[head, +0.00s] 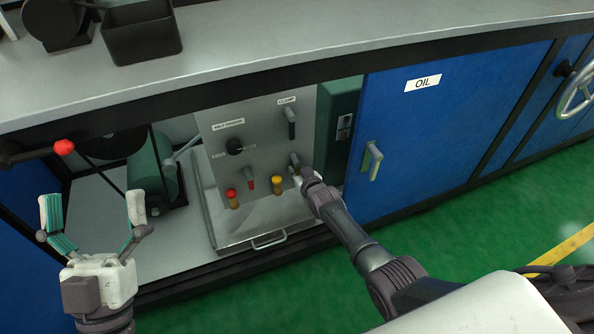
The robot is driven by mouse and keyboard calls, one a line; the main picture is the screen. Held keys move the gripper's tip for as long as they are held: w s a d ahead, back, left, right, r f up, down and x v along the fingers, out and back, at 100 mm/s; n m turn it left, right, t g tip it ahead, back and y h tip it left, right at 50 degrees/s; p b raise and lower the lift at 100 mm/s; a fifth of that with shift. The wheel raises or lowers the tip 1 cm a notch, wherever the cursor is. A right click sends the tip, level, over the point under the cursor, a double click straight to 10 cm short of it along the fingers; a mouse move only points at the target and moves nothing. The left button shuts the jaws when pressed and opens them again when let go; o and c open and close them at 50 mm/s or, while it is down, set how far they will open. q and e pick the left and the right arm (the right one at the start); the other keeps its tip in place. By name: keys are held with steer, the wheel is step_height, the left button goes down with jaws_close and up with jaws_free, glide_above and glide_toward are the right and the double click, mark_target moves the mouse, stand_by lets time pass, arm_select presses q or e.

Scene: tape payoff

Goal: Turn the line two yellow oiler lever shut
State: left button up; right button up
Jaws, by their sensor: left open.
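A grey control panel (255,135) stands in the open bay under the bench. Low on it are a yellow-capped oiler (277,183) and a red-capped oiler (232,197). A small red lever (251,183) hangs beside the red one. A second small lever (295,160) is up and right of the yellow cap; its colour is unclear and its lower part is hidden by my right gripper. My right gripper (298,179) is at this lever, small and mostly hidden, so I cannot tell its jaws or any contact. My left gripper (94,212) is open and empty, left of the panel.
The blue OIL door (440,130) is right of the bay. A red-knobbed lever (63,147) sticks out near my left gripper. A green motor (150,165) stands inside.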

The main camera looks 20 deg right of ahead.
steer(key=o, duration=0.4)
steer(key=shift+o, duration=0.2)
steer(key=v, duration=1.2)
